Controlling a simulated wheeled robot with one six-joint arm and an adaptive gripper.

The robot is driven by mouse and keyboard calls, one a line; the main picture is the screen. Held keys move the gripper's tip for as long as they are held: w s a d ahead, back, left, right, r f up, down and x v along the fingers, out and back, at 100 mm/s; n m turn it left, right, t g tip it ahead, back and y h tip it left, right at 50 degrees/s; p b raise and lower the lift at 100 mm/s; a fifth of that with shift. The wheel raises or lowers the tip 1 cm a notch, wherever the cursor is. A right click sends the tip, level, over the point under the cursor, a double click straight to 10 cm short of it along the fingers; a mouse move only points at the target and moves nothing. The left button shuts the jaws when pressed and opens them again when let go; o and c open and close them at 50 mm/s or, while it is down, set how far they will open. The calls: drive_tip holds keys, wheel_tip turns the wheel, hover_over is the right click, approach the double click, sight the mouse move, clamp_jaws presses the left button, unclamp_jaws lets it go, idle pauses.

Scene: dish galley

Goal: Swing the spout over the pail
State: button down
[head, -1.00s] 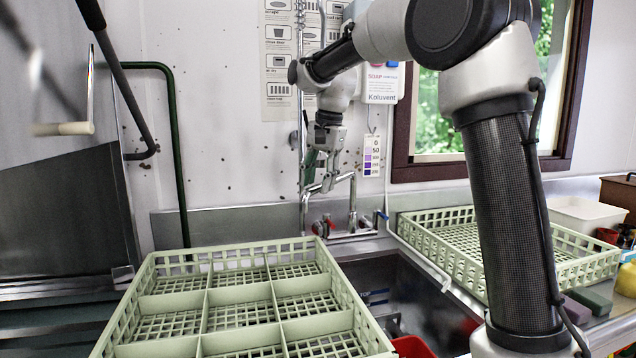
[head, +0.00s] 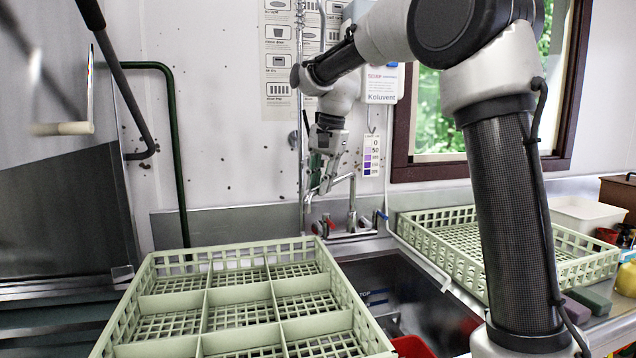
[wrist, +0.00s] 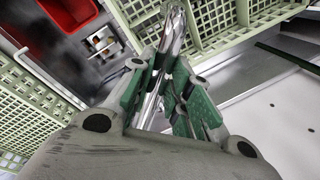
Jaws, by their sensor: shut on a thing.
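The chrome spout (head: 343,179) rises from the tap at the back of the sink and reaches left, over the left rear of the sink area. My gripper (head: 326,186) is shut on it. In the wrist view the green-padded fingers (wrist: 172,95) close around the shiny spout (wrist: 174,35). A red pail (head: 411,347) shows partly in the sink at the bottom of the head view, cut off by the frame edge. It also shows in the wrist view (wrist: 68,10), at upper left, apart from the spout.
A pale green divided rack (head: 240,299) stands left of the sink (head: 425,300). Another green rack (head: 470,245) is on the right counter behind my arm. A soap dispenser (head: 382,85) hangs on the wall above. A dark green pipe (head: 178,160) stands at left.

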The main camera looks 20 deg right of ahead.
drive_tip(key=s+d+n, duration=0.3)
drive_tip(key=d+n, duration=0.1)
drive_tip(key=d, duration=0.4)
drive_tip(key=s+d+n+g, duration=0.1)
drive_tip(key=s+d+n, duration=0.2)
drive_tip(key=d, duration=0.5)
drive_tip(key=shift+d+n+g+y, duration=0.3)
drive_tip(key=shift+d+n, duration=0.05)
drive_tip(key=shift+n, duration=0.55)
drive_tip(key=shift+s+r, duration=0.1)
drive_tip(key=c, duration=1.3)
unclamp_jaws()
drive_tip(key=shift+d, duration=0.2)
drive_tip(key=shift+a, duration=0.1)
drive_tip(key=r, duration=0.4)
drive_tip(key=d+r, duration=0.1)
drive_tip(key=r, duration=0.2)
drive_tip(key=d+r, duration=0.1)
drive_tip(key=r, duration=0.3)
drive_tip(key=shift+d+r, duration=0.2)
drive_tip(key=shift+r, duration=0.15)
